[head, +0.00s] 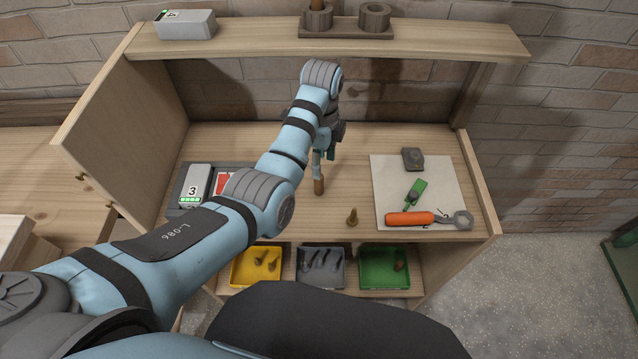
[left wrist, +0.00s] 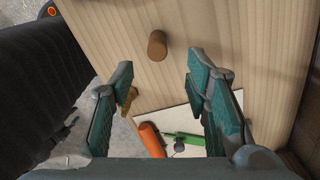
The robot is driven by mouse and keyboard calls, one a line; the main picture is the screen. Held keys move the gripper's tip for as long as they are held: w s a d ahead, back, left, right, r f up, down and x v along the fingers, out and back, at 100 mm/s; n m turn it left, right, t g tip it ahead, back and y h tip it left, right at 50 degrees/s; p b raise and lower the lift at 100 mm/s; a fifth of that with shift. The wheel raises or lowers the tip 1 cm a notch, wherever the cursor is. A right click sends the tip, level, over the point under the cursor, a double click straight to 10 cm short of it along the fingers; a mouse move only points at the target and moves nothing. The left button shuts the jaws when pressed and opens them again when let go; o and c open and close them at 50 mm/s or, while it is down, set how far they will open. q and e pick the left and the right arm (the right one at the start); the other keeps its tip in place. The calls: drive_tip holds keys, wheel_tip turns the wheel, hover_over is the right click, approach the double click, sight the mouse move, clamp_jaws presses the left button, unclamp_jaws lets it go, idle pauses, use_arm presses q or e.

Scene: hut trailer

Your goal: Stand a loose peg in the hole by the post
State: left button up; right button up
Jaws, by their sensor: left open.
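A loose brown peg (head: 318,185) is on the bench top below my left gripper (head: 319,163). In the left wrist view the peg (left wrist: 157,46) shows between the lines of the two fingers, just beyond their tips. The left gripper (left wrist: 158,72) is open, with nothing between its teal pads. On the top shelf, a dark wooden base (head: 346,32) carries a brown post (head: 318,18) at left and a round holder with a hole (head: 375,17) at right. The upper part of the post is cut off by the picture edge. My right gripper is not in view.
A small brass piece (head: 352,217) stands right of the peg. A white sheet (head: 440,175) bears an orange-handled wrench (head: 412,219), a green tool (head: 416,191) and a dark block (head: 412,158). Yellow (head: 236,278), grey (head: 302,280) and green (head: 366,283) bins sit below. The shelf (head: 250,38) overhangs the bench.

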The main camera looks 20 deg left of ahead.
sight(319, 185)
use_arm(q)
drive_tip(key=shift+s+f, duration=0.3)
drive_tip(key=shift+f, duration=0.2)
drive_tip(key=shift+s+f, duration=0.25)
drive_tip(key=shift+f, duration=0.2)
drive_tip(key=f, duration=0.2)
drive_tip(key=w+f, duration=0.1)
drive_tip(key=f, duration=0.2)
drive_tip(key=shift+w+a+f+b, duration=0.1)
drive_tip(key=shift+a+b, duration=0.1)
drive_tip(key=shift+b, duration=0.15)
drive_tip(key=shift+f, duration=0.1)
drive_tip(key=shift+s+r, duration=0.2)
drive_tip(key=shift+c, duration=0.8)
drive_tip(key=shift+s, duration=0.1)
drive_tip(key=c, duration=0.4)
drive_tip(key=shift+r, duration=0.1)
drive_tip(key=shift+c, duration=2.3)
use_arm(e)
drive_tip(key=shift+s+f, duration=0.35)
use_arm(q)
clamp_jaws()
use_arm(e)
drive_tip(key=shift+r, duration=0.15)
